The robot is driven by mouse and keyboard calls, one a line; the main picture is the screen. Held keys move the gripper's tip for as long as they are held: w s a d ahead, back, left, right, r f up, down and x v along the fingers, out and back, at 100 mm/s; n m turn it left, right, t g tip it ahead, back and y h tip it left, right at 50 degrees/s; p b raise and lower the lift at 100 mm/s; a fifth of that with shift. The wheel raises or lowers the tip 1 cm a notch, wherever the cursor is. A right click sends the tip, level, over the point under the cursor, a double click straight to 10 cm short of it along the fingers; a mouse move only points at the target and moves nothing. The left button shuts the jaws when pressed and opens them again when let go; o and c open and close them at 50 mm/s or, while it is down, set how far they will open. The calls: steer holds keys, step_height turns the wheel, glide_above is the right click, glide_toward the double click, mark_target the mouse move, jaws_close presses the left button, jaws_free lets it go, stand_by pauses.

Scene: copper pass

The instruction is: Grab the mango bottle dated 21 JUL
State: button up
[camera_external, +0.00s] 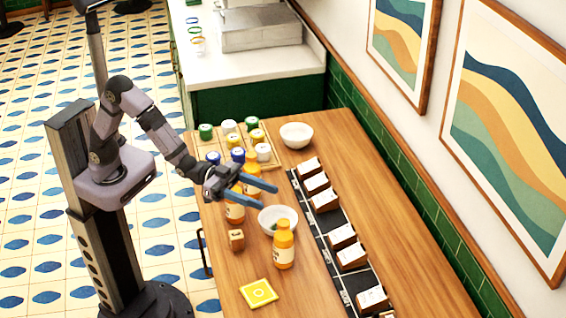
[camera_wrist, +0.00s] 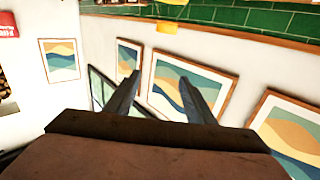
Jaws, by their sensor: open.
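Several orange bottles stand on the wooden table. One orange bottle (camera_external: 284,246) stands upright in front, beside a white bowl, with a pale label. A third orange bottle (camera_external: 252,167) stands behind my gripper and is partly covered. No date can be read on any label. My gripper (camera_external: 268,196) is open and empty above the table, its blue fingers pointing right. In the wrist view my gripper (camera_wrist: 163,88) shows spread fingers with nothing between them; no bottle is identifiable there.
A white bowl (camera_external: 276,212) holds something dark; another white bowl (camera_external: 296,133) is behind. A black strip (camera_external: 334,256) carries labelled boxes along the right.

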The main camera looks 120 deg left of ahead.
steer(key=p, duration=0.1)
glide_toward(284, 223)
steer(key=w, duration=0.2)
steer(key=shift+w+f+p, duration=0.2)
steer(key=shift+w+f, duration=0.1)
steer(key=shift+w, duration=0.2)
steer(key=shift+w+f+p, duration=0.15)
steer(key=shift+w+f, duration=0.1)
steer(key=shift+w, duration=0.25)
steer(key=shift+w, duration=0.1)
steer(key=shift+w+p, duration=1.05)
steer(key=shift+w, duration=1.8)
jaws_close()
steer(key=shift+r, duration=0.15)
